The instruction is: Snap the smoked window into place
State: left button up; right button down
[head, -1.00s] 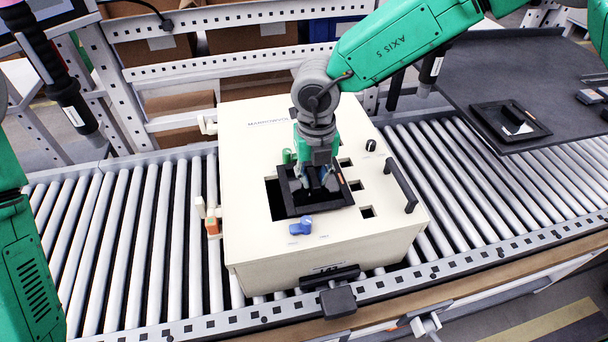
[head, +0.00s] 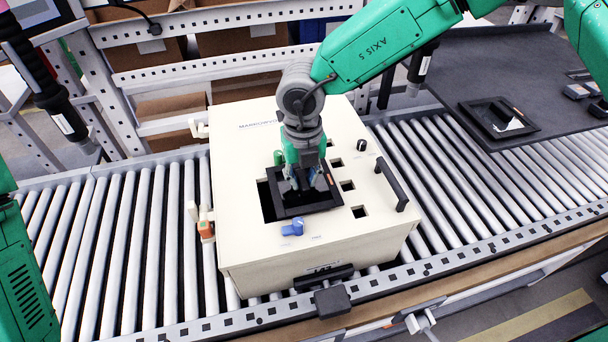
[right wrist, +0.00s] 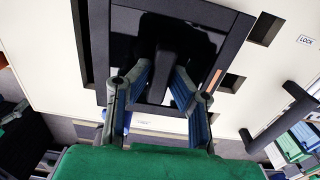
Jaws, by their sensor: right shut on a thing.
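The smoked window is a glossy dark pane in a black frame (head: 322,199), with an orange mark on one side. My right gripper (head: 300,184) points down and is shut on the window's raised middle part. In the right wrist view the fingers (right wrist: 162,100) straddle this dark grip on the window (right wrist: 125,25). The window lies over or just above a rectangular opening (head: 265,201) in the top of a cream housing (head: 245,155). A dark strip of the opening shows along the window's left side, so the window sits off to the right. Contact with the top cannot be told.
A blue knob (head: 293,228) stands close to the window's front edge. A black handle (head: 392,186) and small square cutouts lie to the right. The housing rests on a roller conveyor (head: 140,240). A dark table (head: 480,70) holds another black frame (head: 498,119).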

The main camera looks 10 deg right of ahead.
aim_at(289, 188)
jog(key=shift+a, duration=1)
jog(key=shift+a+r, duration=0.1)
jog(key=shift+a, duration=0.35)
jog(key=shift+d, duration=0.6)
jog(key=shift+d+p, duration=0.35)
jog(key=shift+d, duration=0.15)
jog(key=shift+a, duration=0.5)
jog(key=shift+a+f, duration=0.2)
jog(key=shift+a, duration=0.45)
jog(key=shift+d+f, duration=0.25)
jog(key=shift+d, duration=0.3)
jog(key=shift+s+d+f, duration=0.1)
jog(key=shift+d, duration=0.25)
jog(key=shift+a, duration=0.65)
pick_arm(q)
jog(key=shift+a+r+p, duration=0.15)
jog(key=shift+a+r, duration=0.1)
jog(key=shift+a, duration=0.25)
jog(key=shift+a+r+p, duration=0.15)
jog(key=shift+a+r, duration=0.1)
jog(key=shift+a, duration=0.2)
